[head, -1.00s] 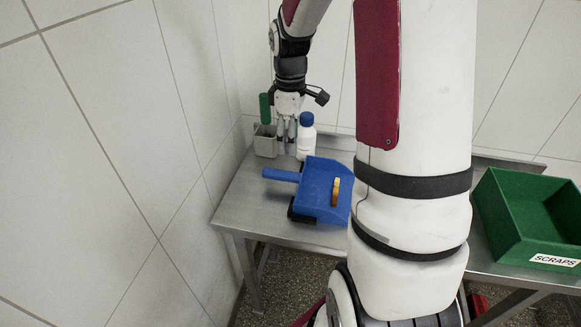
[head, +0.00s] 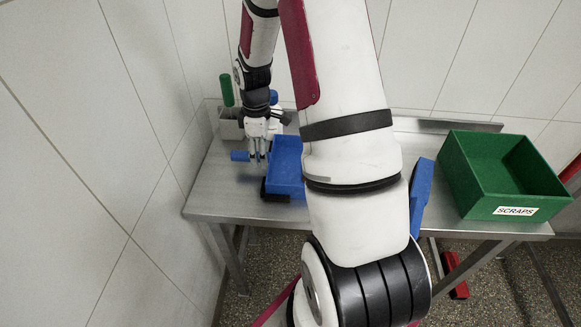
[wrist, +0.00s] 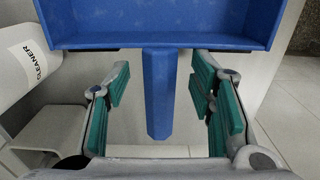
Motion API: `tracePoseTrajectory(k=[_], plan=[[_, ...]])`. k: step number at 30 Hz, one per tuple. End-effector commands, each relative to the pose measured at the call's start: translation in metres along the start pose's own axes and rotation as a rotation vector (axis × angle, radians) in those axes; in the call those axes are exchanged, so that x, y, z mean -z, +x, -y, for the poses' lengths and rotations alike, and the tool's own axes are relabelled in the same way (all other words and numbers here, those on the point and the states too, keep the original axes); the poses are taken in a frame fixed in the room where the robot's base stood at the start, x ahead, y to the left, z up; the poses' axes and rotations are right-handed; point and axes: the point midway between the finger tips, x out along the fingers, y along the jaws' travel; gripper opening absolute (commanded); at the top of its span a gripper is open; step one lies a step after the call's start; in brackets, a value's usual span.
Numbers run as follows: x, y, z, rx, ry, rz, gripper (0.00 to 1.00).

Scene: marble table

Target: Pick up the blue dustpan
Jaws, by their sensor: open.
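The blue dustpan (head: 287,168) lies on the metal table, its pan partly hidden behind my arm in the head view. Its handle points left in the head view. My gripper (head: 258,160) is at the handle, pointing down. In the wrist view the dustpan's pan (wrist: 160,28) fills the top and its handle (wrist: 158,95) runs down between the teal-padded fingers of my gripper (wrist: 160,100). The fingers are open, with a gap on each side of the handle. Part of the handle is hidden by the fingers in the head view.
A grey holder (head: 230,125) with a green-handled item (head: 226,90) stands at the back left. A blue-capped bottle (head: 273,97) is mostly hidden behind my arm; a label reading CLEANER (wrist: 30,60) shows in the wrist view. A green SCRAPS bin (head: 480,185) stands at the right.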

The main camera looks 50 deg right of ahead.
Motion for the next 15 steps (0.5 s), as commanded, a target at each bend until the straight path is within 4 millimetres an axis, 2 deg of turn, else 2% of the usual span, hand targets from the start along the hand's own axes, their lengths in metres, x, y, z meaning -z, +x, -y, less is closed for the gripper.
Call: tracePoseTrajectory(k=[1, 5, 13, 14, 15], plan=[[0.0, 0.008, 0.0, 0.002, 0.0, 0.001, 0.49], [0.0, 0.02, 0.0, 0.001, 0.0, 0.0, 0.49], [0.0, 0.022, 0.0, -0.001, 0.0, -0.001, 0.49], [0.0, 0.022, 0.0, -0.001, 0.0, -0.001, 0.45], [0.0, 0.022, 0.0, -0.001, 0.0, -0.001, 0.36]])
